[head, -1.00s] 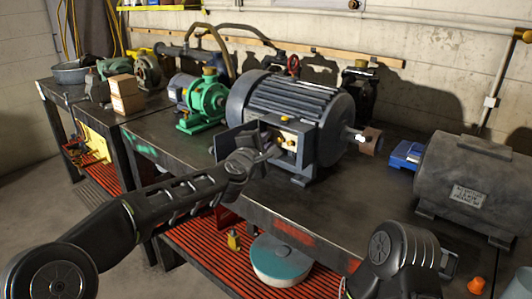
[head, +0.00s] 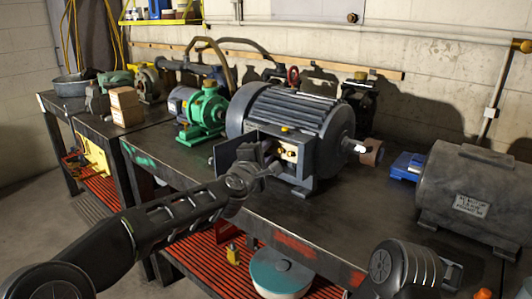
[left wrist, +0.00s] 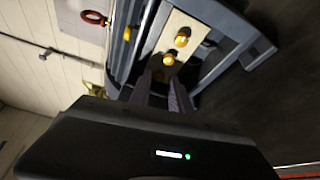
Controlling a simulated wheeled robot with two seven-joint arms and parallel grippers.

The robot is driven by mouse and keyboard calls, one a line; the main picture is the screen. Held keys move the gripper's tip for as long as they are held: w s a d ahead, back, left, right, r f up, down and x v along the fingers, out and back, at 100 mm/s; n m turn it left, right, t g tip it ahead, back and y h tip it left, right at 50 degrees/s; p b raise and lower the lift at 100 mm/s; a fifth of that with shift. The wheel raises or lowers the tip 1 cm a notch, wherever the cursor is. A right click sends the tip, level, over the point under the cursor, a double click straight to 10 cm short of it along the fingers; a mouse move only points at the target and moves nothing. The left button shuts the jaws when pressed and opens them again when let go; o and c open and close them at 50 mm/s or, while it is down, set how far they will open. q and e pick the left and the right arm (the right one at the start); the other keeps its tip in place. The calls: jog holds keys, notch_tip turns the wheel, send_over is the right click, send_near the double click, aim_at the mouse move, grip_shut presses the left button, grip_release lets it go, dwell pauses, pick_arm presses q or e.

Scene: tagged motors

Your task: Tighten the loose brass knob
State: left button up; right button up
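The large dark grey motor (head: 285,110) stands on the workbench with an open terminal box on its near side. In the left wrist view two brass knobs (left wrist: 182,40) and (left wrist: 168,58) show close beyond the fingers. I cannot tell which is loose. My left gripper (head: 267,158) is just in front of the box; its fingers (left wrist: 160,92) look parted with nothing between them, short of the knobs. My right arm shows at lower right; its gripper is not visible.
A green pump (head: 205,108) stands left of the motor. A grey motor with a label (head: 470,190) and a blue object (head: 407,166) stand to the right. The box's open side plate (head: 228,152) is close to my left gripper. The bench front (head: 330,225) is clear.

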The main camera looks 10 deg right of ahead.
pick_arm(q)
jog(key=b+v, duration=0.2)
jog(key=v, duration=0.5)
jog(key=shift+s+a, duration=0.2)
jog(key=shift+s, duration=0.15)
